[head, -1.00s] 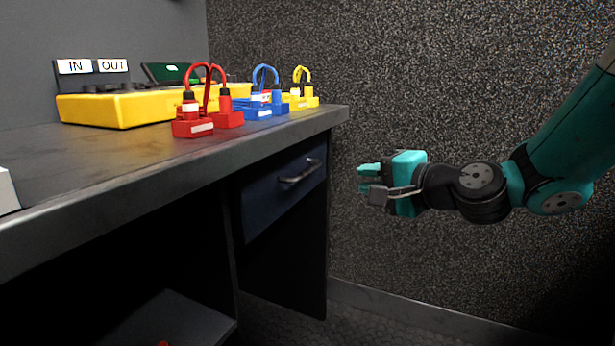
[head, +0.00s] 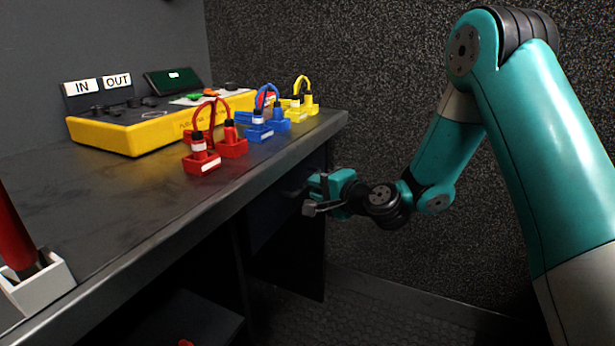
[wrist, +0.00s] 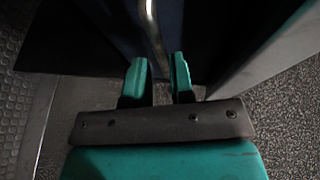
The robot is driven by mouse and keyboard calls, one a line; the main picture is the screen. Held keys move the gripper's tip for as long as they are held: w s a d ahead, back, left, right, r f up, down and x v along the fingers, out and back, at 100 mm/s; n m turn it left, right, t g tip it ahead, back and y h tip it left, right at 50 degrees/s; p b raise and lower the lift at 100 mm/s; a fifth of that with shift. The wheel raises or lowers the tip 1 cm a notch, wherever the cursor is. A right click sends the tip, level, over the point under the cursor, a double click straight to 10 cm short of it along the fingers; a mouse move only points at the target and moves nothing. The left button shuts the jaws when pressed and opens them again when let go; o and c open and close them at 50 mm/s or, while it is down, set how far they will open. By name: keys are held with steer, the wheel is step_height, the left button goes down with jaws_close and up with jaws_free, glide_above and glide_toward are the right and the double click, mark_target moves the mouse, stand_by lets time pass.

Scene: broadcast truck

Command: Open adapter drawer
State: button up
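The drawer (head: 268,218) is under the right end of the desk. Its dark blue front looks shut, flush with the desk, though it is in deep shadow. Its metal bar handle (head: 291,192) is partly hidden by my gripper (head: 309,195), which is right at the handle. In the wrist view, the handle (wrist: 151,22) runs down towards the space between the two teal fingers of my gripper (wrist: 160,68). The fingers are apart, with a gap between them; I see no clear contact with the bar.
The desk top (head: 120,200) carries a yellow console (head: 135,137) and red (head: 201,162), blue (head: 262,132) and yellow (head: 300,112) plug blocks with looped cables. A white holder (head: 40,287) stands at the near left. A speckled wall (head: 380,110) is behind my arm.

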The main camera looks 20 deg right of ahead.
steer(key=shift+x, duration=1.9)
jaws_close()
steer(key=shift+s, duration=0.1)
